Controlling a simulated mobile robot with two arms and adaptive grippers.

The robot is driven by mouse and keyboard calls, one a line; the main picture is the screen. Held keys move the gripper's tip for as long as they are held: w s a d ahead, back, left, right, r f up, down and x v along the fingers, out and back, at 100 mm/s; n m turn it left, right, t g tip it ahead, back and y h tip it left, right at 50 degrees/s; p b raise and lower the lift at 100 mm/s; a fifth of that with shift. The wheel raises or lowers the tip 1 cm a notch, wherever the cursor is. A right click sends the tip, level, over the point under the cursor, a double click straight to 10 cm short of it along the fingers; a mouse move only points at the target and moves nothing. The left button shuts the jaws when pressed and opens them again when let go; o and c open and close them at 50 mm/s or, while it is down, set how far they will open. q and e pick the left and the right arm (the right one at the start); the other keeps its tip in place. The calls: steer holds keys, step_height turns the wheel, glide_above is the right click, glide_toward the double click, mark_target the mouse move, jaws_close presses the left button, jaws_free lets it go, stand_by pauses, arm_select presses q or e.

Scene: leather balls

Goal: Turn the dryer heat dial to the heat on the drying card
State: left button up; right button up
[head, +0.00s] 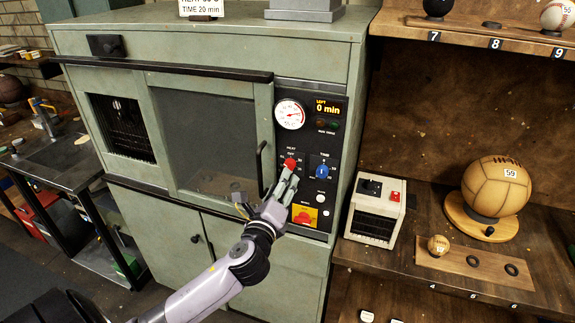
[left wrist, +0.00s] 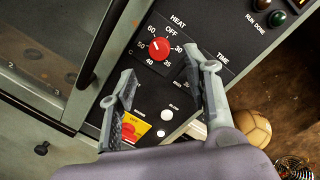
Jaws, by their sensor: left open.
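The red heat dial (head: 290,163) is on the dryer's black control panel. It shows closer in the left wrist view (left wrist: 159,50), ringed by OFF and numbers from 30 to 60; its exact setting is hard to read. The drying card (head: 205,8) stands on top of the dryer; "TIME 20 min" is readable, but its heat line is cut by the picture's top edge. My left gripper (head: 288,182) is open and empty just below the dial. In the left wrist view, the dial appears beyond and between its fingertips (left wrist: 164,75), apart from them.
The blue time dial (head: 322,172) is just right of the heat dial. A white button (head: 321,199) and a red switch on a yellow plate (head: 304,215) are below. The dryer door handle (head: 261,168) stands out at left. Shelves with balls (head: 497,186) are at right.

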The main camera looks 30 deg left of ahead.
mark_target(288, 167)
arm_select(q)
steer(key=p+x, duration=0.1)
steer(key=x, duration=0.5)
steer(key=shift+w+a, duration=0.2)
steer(key=shift+w, duration=0.15)
jaws_close()
